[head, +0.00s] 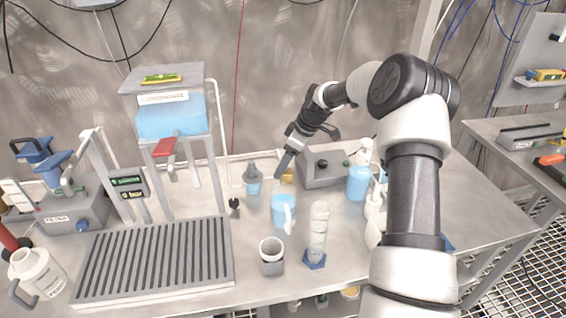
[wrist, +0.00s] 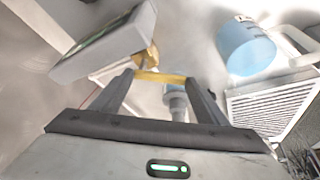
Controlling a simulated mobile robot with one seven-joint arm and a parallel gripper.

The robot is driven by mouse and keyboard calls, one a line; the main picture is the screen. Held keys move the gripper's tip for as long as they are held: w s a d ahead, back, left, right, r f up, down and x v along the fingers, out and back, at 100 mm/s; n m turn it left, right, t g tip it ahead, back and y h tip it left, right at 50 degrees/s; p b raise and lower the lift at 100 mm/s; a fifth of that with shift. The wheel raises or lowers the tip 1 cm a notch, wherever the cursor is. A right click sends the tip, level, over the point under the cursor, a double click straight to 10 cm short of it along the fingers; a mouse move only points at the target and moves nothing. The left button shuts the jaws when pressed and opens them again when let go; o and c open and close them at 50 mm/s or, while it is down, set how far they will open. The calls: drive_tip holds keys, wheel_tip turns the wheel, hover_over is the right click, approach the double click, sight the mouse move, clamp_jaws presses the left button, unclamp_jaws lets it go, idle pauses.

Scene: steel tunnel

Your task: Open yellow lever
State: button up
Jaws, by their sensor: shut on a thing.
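The yellow lever (wrist: 160,77) is in the wrist view, a thin bar running across between my fingertips. A yellow rounded piece (wrist: 148,54) joins it to a grey body at the upper left. My gripper (wrist: 160,84) is shut on the lever, with one finger at each end of the visible bar. In the head view my gripper (head: 284,166) points down at the back of the bench, left of a grey box. A small yellow bit of the lever (head: 288,179) shows just below its tip; the rest is hidden there.
A blue-filled jug (head: 284,212) stands close in front of my gripper, and a grey-capped bottle (head: 252,179) close to its left. A grey box with a black knob (head: 322,172) is to the right. A slatted tray (head: 155,262) lies at the front left.

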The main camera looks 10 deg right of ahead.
drive_tip(key=shift+w+d+n+g+y+p, duration=0.15)
drive_tip(key=shift+d+n+g, duration=0.25)
drive_tip(key=shift+n, duration=0.75)
drive_tip(key=shift+s+d+n+g+y+p, duration=0.2)
drive_tip(key=shift+n+g, duration=0.25)
drive_tip(key=shift+n, duration=0.65)
drive_tip(key=shift+w+d+n+g+h+p, duration=0.15)
drive_tip(key=shift+d+n+g, duration=0.3)
drive_tip(key=shift+n, duration=0.7)
drive_tip(key=o, duration=1.2)
drive_tip(key=p+v, duration=0.2)
drive_tip(key=v, duration=1.5)
drive_tip(key=shift+d+r+p, duration=0.1)
drive_tip(key=shift+d+p, duration=0.15)
drive_tip(key=shift+p, duration=0.05)
